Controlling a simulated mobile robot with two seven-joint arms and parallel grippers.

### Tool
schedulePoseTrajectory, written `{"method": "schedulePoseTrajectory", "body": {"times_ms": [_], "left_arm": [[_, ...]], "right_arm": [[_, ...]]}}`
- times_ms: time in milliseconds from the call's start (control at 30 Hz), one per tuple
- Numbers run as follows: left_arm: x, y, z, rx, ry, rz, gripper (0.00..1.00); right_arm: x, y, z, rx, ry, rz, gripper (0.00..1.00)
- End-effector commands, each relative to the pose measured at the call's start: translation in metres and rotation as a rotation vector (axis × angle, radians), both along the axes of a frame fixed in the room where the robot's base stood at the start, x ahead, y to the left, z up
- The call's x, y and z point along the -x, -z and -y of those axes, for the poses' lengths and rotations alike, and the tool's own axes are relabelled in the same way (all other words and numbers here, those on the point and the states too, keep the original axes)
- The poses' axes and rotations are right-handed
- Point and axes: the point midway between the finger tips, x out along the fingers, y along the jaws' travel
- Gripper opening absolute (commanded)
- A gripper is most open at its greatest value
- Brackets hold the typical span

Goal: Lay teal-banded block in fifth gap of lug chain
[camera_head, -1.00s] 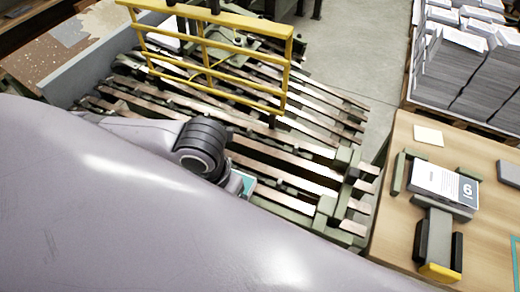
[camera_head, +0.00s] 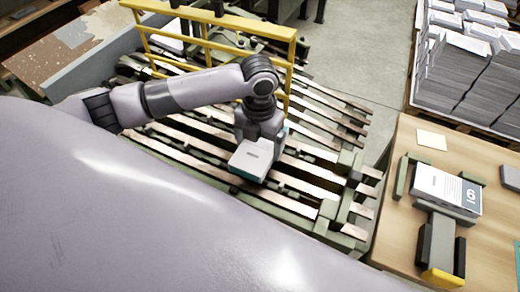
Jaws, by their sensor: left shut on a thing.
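My right gripper is not in view.
A yellow guard rail (camera_head: 205,45) stands behind my left arm across the chain. At right, a wooden table (camera_head: 400,215) bears a jig with a block marked 6 (camera_head: 445,190). Paper stacks (camera_head: 462,75) stand behind it. Grey floor (camera_head: 365,65) is clear beyond the chain.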

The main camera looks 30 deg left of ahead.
Motion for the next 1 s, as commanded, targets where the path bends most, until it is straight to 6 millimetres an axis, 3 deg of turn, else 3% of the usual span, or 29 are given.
{"method": "schedulePoseTrajectory", "body": {"times_ms": [167,400,767,800,1000], "left_arm": [[-0.005,0.004,0.000,0.001,0.001,0.000,0.44],[-0.004,0.034,0.000,-0.001,0.000,0.000,0.44],[-0.004,0.038,0.000,-0.001,0.000,0.001,0.44],[-0.004,0.038,-0.001,-0.001,0.001,0.001,1.00],[-0.004,0.038,0.000,-0.001,0.001,0.001,1.00]], "right_arm": [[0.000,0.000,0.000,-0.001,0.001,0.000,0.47],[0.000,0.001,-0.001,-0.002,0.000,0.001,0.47],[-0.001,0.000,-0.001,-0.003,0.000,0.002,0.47],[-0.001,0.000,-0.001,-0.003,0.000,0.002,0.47],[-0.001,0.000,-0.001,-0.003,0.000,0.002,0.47]]}}
